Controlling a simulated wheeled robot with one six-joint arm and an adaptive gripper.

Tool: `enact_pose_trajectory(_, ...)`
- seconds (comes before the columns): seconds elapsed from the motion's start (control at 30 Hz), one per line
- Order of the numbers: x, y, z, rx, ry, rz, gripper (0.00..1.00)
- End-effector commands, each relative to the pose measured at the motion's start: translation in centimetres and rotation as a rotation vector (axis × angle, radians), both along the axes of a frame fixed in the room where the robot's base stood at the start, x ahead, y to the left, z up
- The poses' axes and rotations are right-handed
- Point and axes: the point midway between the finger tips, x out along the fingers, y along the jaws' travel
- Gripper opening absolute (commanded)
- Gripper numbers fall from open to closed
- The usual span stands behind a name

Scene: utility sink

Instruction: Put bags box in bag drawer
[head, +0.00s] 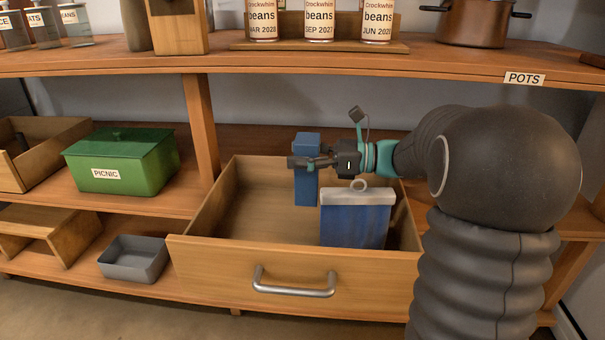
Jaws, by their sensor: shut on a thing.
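The bag drawer (212,246) is a wooden drawer pulled open, with a grey metal handle on its front. My gripper (306,162) is over the drawer and shut on a narrow, upright blue box (306,192), taken as the bags box; no label shows on it. The box's lower part is within the drawer's outline, but I cannot tell whether it touches the floor. A wider blue container (354,226) with a pale top edge and a ring stands in the drawer, nearer the front and right of the held box.
My arm covers the drawer's right side. The drawer's left part is bare. A green picnic box (122,165) stands on the left shelf, above a grey tray (134,258). The upper shelf (130,65) holds bean cans (319,22) and a copper pot (478,22).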

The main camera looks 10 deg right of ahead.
Motion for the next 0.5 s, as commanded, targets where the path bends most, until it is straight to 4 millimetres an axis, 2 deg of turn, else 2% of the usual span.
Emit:
enact_pose_trajectory(0.03, 0.0, 0.0, -1.3, 0.002, 0.003, 0.0, 0.19)
enact_pose_trajectory(0.2, 0.0, 0.0, -3.3, 0.0, 0.0, 0.0, 0.19)
enact_pose_trajectory(0.37, 0.5, -0.2, -3.7, -0.001, -0.002, 0.0, 0.19)
enact_pose_trajectory(0.5, 2.6, -0.8, -3.8, -0.001, -0.002, 0.0, 0.19)
